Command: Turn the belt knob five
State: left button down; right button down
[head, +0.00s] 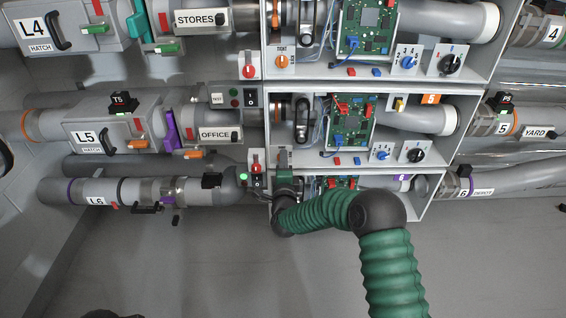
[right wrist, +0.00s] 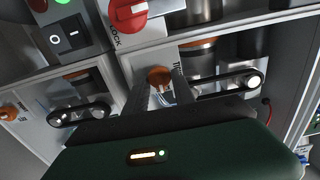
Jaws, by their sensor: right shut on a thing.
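The belt knob five is a small orange knob (right wrist: 158,75) on a grey panel, with a partly hidden label beside it, in the right wrist view. My right gripper (right wrist: 160,92) has one finger on each side of it and is shut on it. In the head view my green right arm reaches up from the bottom, and the gripper (head: 284,163) is at the lower left corner of the row 5 box (head: 452,142). There it hides the knob. The belt (right wrist: 228,83) on its pulleys is right of the fingers in the right wrist view. My left gripper is not in view.
A red lock knob (right wrist: 128,12) and a black rocker switch (right wrist: 68,38) sit close by the fingers. The row 5 circuit board (head: 351,122) and a black dial (head: 415,155) are further right. Another orange knob (head: 281,62) is on the row above. The floor below is clear.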

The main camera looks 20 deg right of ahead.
jog(key=shift+s+d+f, duration=0.1)
jog(key=shift+f, duration=0.25)
jog(key=c, duration=1.4)
grip_release()
jog(key=shift+o, duration=0.2)
jog(key=shift+r, duration=0.2)
jog(key=p+v, duration=0.6)
jog(key=v, duration=1)
jog(key=shift+s+p, duration=0.35)
jog(key=shift+p, duration=0.05)
